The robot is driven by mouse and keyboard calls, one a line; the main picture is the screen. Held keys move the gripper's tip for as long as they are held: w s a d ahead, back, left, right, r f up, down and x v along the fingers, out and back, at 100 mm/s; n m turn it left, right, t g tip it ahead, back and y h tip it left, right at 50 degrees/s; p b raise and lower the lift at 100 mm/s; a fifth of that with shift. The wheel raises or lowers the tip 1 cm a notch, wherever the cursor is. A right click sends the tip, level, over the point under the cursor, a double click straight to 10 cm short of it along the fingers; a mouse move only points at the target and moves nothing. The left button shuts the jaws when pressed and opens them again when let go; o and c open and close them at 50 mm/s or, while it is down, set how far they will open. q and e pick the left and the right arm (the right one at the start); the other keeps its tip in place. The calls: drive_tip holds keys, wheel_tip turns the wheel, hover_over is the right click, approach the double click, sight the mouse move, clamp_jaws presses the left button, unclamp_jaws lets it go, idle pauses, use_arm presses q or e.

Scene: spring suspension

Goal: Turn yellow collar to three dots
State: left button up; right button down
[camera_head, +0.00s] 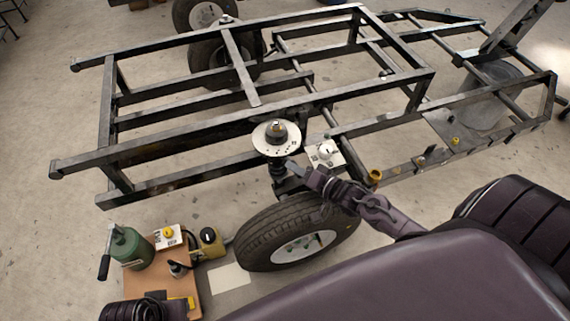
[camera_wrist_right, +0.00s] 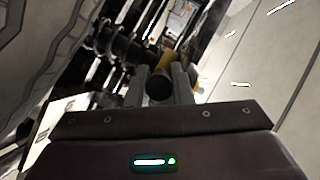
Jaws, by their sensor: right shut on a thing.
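The suspension strut (camera_head: 277,180) stands beside the wheel, under a round pale plate (camera_head: 276,138) with small dark marks. I cannot read the marks as dot counts. My right gripper (camera_head: 293,165) reaches in from the right to the strut, just below the plate. In the right wrist view, its fingers (camera_wrist_right: 160,88) are shut on a dark, round-ended piece (camera_wrist_right: 158,88). A yellow part (camera_wrist_right: 168,62), likely the collar, shows just beyond the fingertips, with the dark spring (camera_wrist_right: 125,45) to its left. The collar is mostly hidden.
The steel frame (camera_head: 190,127) runs behind and above the strut. The wheel (camera_head: 297,235) is close below my right gripper. A small white box (camera_head: 325,153) is just right of the strut. A brown board (camera_head: 160,280) with a green canister (camera_head: 131,247) lies at lower left.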

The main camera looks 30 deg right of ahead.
use_arm(q)
drive_tip(key=shift+a, duration=0.1)
use_arm(e)
drive_tip(key=shift+d+n+y, duration=0.5)
drive_tip(key=c, duration=1.3)
unclamp_jaws()
drive_tip(key=p+v, duration=0.2)
drive_tip(key=v, duration=0.4)
drive_tip(key=shift+s+d+r, duration=0.1)
drive_tip(key=shift+r, duration=0.05)
drive_tip(key=shift+s+d+r, duration=0.15)
drive_tip(key=shift+s+d, duration=0.2)
drive_tip(key=shift+s, duration=0.25)
use_arm(q)
drive_tip(key=shift+s+a+f+n+g+y, duration=0.1)
drive_tip(key=shift+s+a+n+g+y, duration=0.1)
drive_tip(key=shift+a+g, duration=0.25)
drive_tip(key=shift+s+a+f+n+g+y, duration=0.15)
drive_tip(key=shift+a+g, duration=0.1)
drive_tip(key=shift+a, duration=0.25)
